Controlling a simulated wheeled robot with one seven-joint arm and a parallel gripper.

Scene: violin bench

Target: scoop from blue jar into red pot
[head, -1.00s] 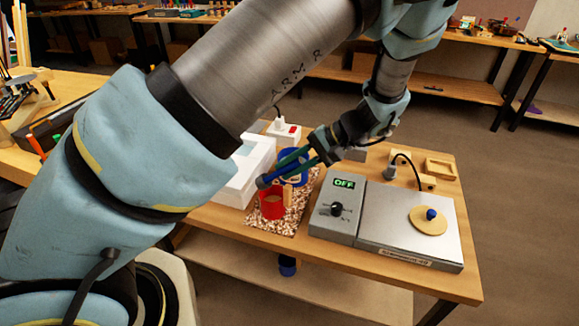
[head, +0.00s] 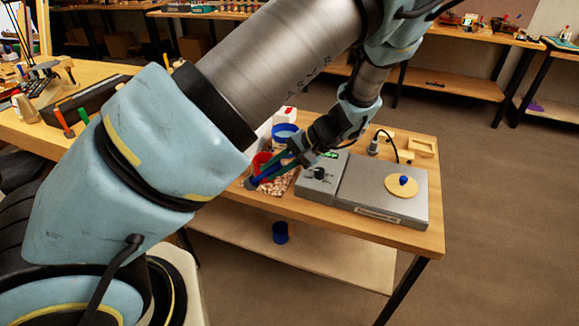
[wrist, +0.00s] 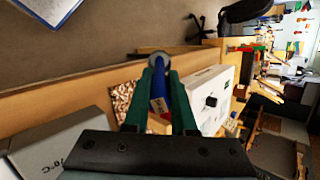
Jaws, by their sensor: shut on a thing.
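The red pot (head: 262,159) stands on a speckled mat (head: 281,185) on the bench, partly covered by my gripper. The blue jar (head: 285,132) stands behind it, its round rim showing. My gripper (head: 262,178) has green fingers and reaches down-left across the front of the pot. It is shut on a blue scoop (head: 252,183), whose end is in front of the pot in the picture. In the wrist view the blue scoop (wrist: 157,63) shows between the fingertips (wrist: 160,72). I cannot tell what the scoop holds.
A grey hotplate box (head: 352,190) with a wooden disc and a blue knob (head: 403,180) stands right of the mat. A white block (head: 265,130) is behind the pot. A blue cylinder (head: 280,232) is on the lower shelf. The bench's front edge is close to the scoop.

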